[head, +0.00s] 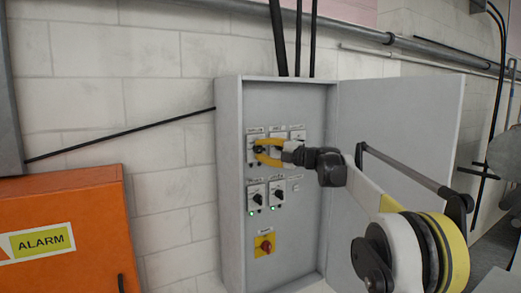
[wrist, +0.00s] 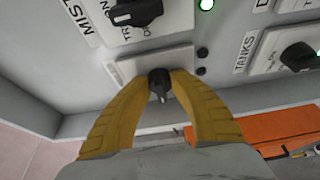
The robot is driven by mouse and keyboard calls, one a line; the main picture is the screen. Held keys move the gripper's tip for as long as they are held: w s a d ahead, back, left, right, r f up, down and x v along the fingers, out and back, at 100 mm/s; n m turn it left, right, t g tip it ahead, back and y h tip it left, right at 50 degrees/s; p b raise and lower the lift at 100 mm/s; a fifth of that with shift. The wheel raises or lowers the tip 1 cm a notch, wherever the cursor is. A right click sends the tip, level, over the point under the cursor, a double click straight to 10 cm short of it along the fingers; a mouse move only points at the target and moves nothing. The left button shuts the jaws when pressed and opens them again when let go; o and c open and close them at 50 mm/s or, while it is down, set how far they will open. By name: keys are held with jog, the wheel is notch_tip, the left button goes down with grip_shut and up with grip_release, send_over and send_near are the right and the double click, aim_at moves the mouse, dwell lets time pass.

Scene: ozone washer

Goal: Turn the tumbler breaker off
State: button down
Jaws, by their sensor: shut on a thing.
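My gripper (head: 258,149) is at the upper left switch in the open grey cabinet. In the wrist view its two yellow fingers (wrist: 160,80) are closed on either side of a small black knob (wrist: 159,84). The knob sits on a white plate (wrist: 120,70) and points roughly toward my palm. In the head view my fingers partly cover this switch's plate (head: 250,140). The label above it is too small to read, so I cannot confirm that it is the tumbler breaker.
Another black rotary switch (wrist: 137,12) and the TANKS switch (wrist: 298,56) are close by. Below are two switches with green lights and a red knob (head: 266,246) on yellow. The open cabinet door (head: 400,120) stands right; an orange alarm box (head: 65,225) is left.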

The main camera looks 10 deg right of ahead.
dwell(0.3)
jog(key=c, duration=1.1)
grip_release()
jog(key=v, duration=1.2)
jog(key=shift+a, duration=0.1)
